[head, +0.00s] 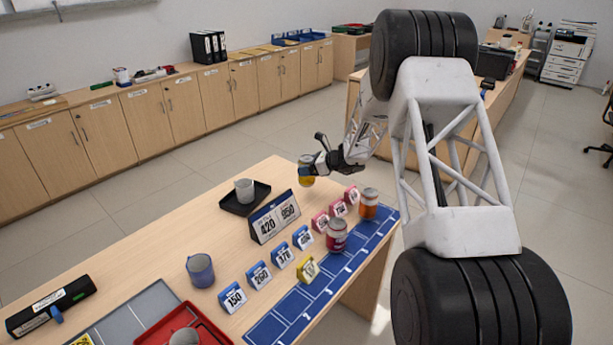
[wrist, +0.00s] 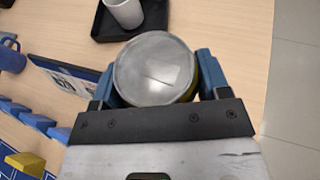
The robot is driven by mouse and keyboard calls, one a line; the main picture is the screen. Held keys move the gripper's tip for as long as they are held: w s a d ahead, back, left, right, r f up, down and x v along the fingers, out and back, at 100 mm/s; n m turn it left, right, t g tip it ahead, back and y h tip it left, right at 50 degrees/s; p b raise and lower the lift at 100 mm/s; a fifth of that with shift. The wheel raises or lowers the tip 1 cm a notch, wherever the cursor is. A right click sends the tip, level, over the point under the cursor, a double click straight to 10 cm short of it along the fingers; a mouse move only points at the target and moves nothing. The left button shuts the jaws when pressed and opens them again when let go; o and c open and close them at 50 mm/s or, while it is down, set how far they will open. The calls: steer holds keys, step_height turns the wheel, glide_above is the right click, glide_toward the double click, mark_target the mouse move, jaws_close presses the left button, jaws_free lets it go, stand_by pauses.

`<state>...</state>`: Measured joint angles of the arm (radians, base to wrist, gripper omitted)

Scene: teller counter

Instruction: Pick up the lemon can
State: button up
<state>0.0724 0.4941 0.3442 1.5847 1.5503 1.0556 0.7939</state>
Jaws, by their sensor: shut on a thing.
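The can looks raised above the counter top. Its label cannot be read.
The counter (head: 150,255) holds a black tray (head: 262,205) with a white cup (head: 244,191), a blue mug (head: 200,270), a number sign (head: 274,218) and several small price signs.

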steer(key=shift+r, duration=1.4)
